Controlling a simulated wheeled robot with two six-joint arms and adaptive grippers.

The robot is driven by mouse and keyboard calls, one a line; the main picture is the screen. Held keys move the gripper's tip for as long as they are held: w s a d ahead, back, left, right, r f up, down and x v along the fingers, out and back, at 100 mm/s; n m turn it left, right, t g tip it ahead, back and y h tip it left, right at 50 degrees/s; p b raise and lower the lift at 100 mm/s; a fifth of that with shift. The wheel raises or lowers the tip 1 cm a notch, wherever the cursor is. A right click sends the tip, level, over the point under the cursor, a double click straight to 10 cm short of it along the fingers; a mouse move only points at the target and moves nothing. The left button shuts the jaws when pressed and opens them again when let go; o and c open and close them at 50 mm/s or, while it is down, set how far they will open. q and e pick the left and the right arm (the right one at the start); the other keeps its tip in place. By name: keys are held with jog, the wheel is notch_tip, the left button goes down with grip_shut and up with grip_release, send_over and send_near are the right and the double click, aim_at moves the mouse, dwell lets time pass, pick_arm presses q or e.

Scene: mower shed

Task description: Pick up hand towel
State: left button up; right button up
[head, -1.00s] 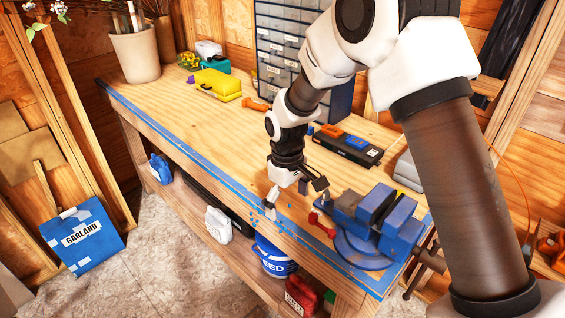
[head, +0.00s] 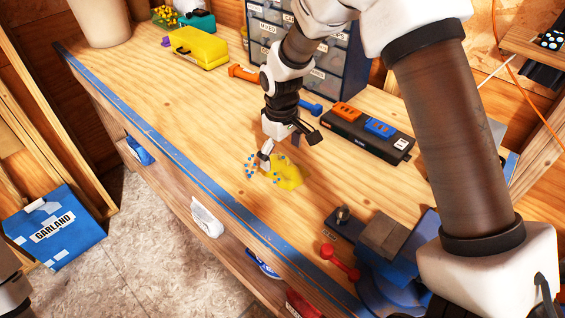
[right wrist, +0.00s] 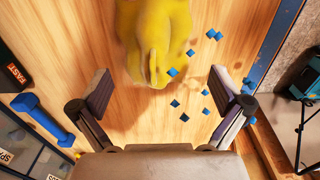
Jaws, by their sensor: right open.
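A crumpled yellow cloth, which looks like the hand towel (head: 289,174), lies on the wooden workbench (head: 190,110). My right gripper (head: 284,150) is open above the bench, close to the towel in the head view. In the right wrist view the towel (right wrist: 155,38) is at the top centre, just beyond the spread fingertips of the gripper (right wrist: 160,90). Nothing is between the fingers. The top of the towel is cut off by the frame edge there. My left gripper is not seen.
Small blue squares (right wrist: 174,104) show beside the towel. A blue vise (head: 385,285) and red dumbbell (head: 340,262) are nearer the front. A black case (head: 367,134), blue dumbbell (head: 311,107), drawer cabinet (head: 345,60) and yellow box (head: 199,47) stand behind.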

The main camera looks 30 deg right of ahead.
aim_at(282, 162)
jog(key=f, duration=0.3)
jog(key=w+d+f, duration=0.1)
jog(key=shift+f, duration=0.15)
jog(key=shift+s+a, duration=0.15)
jog(key=shift+c, duration=0.4)
jog(key=shift+s+a+r, duration=0.15)
jog(key=shift+s+r, duration=0.1)
jog(key=shift+r, duration=0.05)
jog(key=c, duration=1)
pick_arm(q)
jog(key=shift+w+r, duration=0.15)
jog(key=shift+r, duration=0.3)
pick_arm(e)
jog(key=shift+f, duration=0.1)
jog(key=shift+c, duration=0.9)
jog(key=shift+s, duration=0.1)
